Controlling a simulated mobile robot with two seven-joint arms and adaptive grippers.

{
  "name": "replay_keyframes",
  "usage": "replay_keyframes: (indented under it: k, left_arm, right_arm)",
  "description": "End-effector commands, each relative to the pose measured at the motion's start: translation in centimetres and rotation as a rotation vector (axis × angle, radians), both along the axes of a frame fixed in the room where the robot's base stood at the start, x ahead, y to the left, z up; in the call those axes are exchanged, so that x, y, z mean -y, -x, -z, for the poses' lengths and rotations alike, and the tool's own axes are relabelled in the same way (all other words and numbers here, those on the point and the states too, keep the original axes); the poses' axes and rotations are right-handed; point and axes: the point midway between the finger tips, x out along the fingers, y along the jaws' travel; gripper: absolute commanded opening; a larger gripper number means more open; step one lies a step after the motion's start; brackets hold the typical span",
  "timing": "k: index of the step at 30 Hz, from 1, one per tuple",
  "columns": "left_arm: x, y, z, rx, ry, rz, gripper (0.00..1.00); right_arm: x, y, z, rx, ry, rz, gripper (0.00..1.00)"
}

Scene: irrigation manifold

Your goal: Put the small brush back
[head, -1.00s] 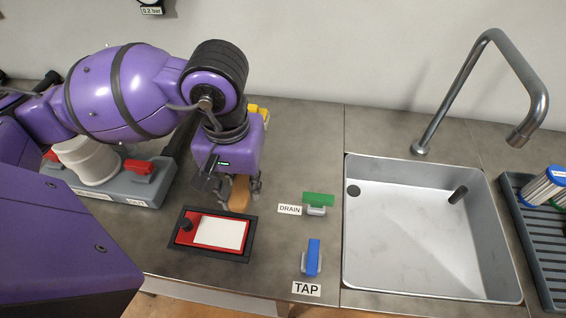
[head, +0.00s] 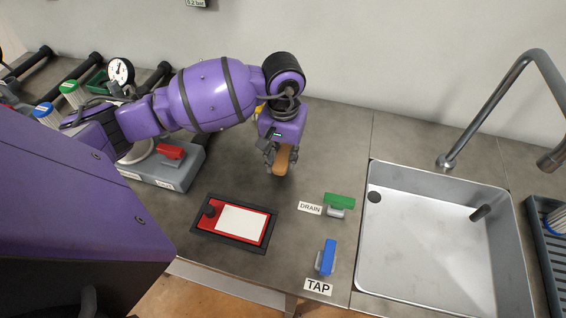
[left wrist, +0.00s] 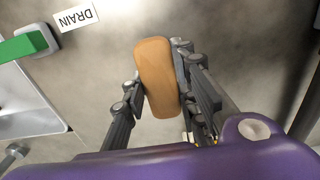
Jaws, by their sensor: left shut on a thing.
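The small brush shows as a tan, rounded wooden block (head: 284,160) in the head view. My left gripper (head: 283,157) is shut on it, above the grey counter behind the red framed panel. In the left wrist view the brush (left wrist: 158,76) sits between the two fingers of my left gripper (left wrist: 160,88), its long side running away from the palm. Bristles are hidden in both views. I cannot tell how far the brush is above the counter. My right gripper is not in view.
A red panel with a white card (head: 241,223) lies in a black frame at the front. Green DRAIN (head: 339,201) and blue TAP (head: 328,257) handles stand right of it. A steel sink (head: 440,250) is at the right. A grey manifold base with a red lever (head: 171,152) is left.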

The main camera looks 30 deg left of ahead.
Motion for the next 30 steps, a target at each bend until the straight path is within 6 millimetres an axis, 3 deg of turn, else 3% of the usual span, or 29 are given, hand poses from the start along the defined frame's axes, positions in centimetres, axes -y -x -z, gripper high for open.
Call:
replay_keyframes:
  k: [7,19,20,21,24,30]
  left_arm:
    - [0.0,-0.2,3.2,-0.003,0.002,-0.001,0.00]
    - [-0.1,-0.2,3.9,-0.002,0.000,0.000,0.00]
    - [0.0,-0.2,3.9,-0.002,0.001,0.000,0.29]
    - [0.0,-0.2,3.8,-0.001,0.000,0.000,0.34]
    - [-0.1,-0.2,3.8,-0.001,0.000,0.000,0.46]
    - [-0.1,-0.2,3.7,-0.001,0.000,0.000,0.46]
  right_arm:
    - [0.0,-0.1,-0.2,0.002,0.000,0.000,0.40]
    - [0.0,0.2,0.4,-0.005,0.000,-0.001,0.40]
    - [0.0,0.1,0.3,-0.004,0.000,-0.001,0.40]
    - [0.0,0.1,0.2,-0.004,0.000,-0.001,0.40]
    - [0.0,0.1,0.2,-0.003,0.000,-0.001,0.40]
    - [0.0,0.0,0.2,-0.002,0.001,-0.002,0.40]
